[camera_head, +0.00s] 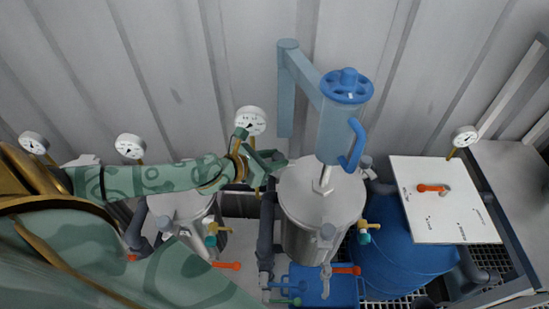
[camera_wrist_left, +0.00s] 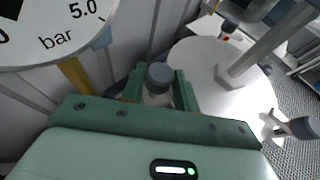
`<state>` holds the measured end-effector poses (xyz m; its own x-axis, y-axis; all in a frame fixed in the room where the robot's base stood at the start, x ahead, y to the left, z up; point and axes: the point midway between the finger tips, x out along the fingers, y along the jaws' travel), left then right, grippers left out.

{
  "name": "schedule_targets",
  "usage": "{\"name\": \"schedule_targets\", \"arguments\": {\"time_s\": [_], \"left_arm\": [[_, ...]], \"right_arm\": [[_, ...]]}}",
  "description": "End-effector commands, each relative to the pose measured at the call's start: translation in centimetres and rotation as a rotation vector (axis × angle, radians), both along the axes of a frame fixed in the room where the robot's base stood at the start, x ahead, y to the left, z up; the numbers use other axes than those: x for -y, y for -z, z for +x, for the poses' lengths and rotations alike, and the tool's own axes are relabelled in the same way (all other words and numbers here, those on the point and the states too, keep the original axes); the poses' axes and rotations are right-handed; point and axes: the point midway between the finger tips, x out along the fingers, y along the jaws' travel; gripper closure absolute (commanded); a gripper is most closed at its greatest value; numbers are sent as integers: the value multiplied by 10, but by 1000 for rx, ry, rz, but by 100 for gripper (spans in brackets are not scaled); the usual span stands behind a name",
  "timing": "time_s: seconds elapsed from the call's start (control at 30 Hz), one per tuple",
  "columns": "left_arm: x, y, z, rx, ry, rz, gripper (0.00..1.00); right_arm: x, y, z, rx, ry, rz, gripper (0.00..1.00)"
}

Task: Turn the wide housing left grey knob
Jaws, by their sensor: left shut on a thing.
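The wide housing (camera_head: 301,236) is a steel cylinder with a pale round lid, in the middle of the head view. My left gripper (camera_head: 274,161) reaches in from the left to the lid's left edge. In the left wrist view its two green fingers (camera_wrist_left: 159,88) stand on either side of a grey knob (camera_wrist_left: 160,74), shut on it. The knob is hard to make out in the head view, behind the gripper. Two more grey knobs sit at the lid's front (camera_head: 326,231) and right (camera_head: 365,161). My right gripper is not in view.
A pressure gauge (camera_head: 250,120) stands close behind my left wrist. A narrower steel vessel (camera_head: 181,207) is to the left. A blue drum (camera_head: 396,259) and a white panel (camera_head: 438,215) are to the right.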

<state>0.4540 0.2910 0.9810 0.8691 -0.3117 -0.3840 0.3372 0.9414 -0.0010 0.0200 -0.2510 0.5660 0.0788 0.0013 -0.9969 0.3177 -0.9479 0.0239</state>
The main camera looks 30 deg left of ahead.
Motion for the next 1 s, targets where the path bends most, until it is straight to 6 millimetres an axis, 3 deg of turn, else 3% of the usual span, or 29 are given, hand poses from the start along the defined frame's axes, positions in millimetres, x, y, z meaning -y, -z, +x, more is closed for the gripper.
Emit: {"name": "schedule_targets", "arguments": {"time_s": [0.77,0.8,0.83,1.0], "left_arm": [[-1,0,1,2,98,1,92],[-1,0,1,2,98,1,59],[-1,0,1,2,98,1,50],[-1,0,1,1,98,0,48]], "right_arm": [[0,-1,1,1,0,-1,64],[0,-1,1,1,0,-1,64],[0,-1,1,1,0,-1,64],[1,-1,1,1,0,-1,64]]}}
